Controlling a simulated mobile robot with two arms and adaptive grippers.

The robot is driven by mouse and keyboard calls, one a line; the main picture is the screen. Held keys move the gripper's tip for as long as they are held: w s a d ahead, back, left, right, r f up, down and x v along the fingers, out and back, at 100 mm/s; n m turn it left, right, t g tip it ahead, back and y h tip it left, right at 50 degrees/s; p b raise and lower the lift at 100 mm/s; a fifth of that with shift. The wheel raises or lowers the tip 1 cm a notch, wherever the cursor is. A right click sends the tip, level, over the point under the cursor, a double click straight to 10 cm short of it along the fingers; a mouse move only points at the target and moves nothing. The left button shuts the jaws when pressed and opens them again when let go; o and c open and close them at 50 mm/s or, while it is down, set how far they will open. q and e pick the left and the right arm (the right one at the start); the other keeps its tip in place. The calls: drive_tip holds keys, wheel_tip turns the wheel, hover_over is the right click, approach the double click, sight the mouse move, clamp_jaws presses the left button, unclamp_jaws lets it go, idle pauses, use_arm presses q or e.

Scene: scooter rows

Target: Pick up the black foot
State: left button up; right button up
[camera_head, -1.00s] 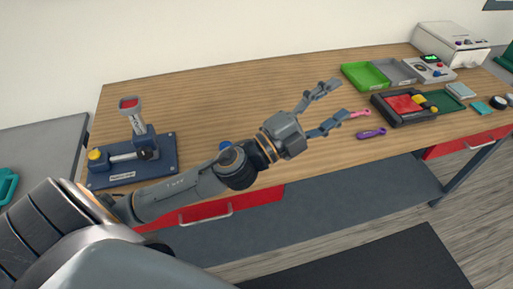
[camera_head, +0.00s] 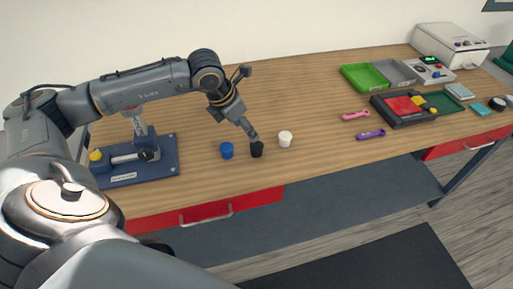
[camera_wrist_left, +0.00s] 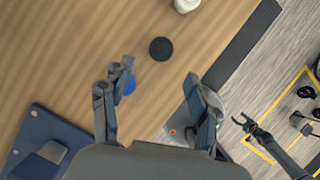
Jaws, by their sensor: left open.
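The black foot (camera_head: 257,150), a short dark cylinder, stands on the wooden table between the blue foot (camera_head: 227,150) and the white foot (camera_head: 285,139). My left gripper (camera_head: 250,134) points down, with its fingertips just above and behind the black foot in the head view. In the left wrist view my left gripper (camera_wrist_left: 158,74) is open and empty. The black foot (camera_wrist_left: 161,48) lies just beyond its fingertips, and the blue foot (camera_wrist_left: 131,85) is partly hidden by the left finger. A dark claw-like end, seemingly my right gripper (camera_wrist_left: 250,128), shows at the right, too small to read.
A blue fixture (camera_head: 138,174) stands at the left of the table. Pink (camera_head: 356,115) and purple (camera_head: 371,134) tools lie to the right, near a dark tray (camera_head: 404,121) and a green tray (camera_head: 365,77). The table behind the feet is clear.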

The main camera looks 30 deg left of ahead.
use_arm(q)
hover_over(256, 145)
drive_tip(key=s, duration=0.2)
drive_tip(key=f, duration=0.3)
drive_tip(key=f+p, duration=0.1)
drive_tip(key=shift+w+a+f, duration=0.25)
drive_tip(key=shift+a+f, duration=0.05)
drive_tip(key=shift+f, duration=0.1)
drive_tip(key=shift+w+d+f+p, duration=0.15)
drive_tip(key=shift+f+p, duration=0.3)
drive_tip(key=shift+f, duration=0.05)
drive_tip(key=p+x, duration=0.1)
drive_tip(key=x, duration=0.2)
drive_tip(key=shift+f, duration=0.35)
drive_tip(key=shift+w+f, duration=0.2)
drive_tip(key=shift+f, duration=0.15)
drive_tip(key=c, duration=1.2)
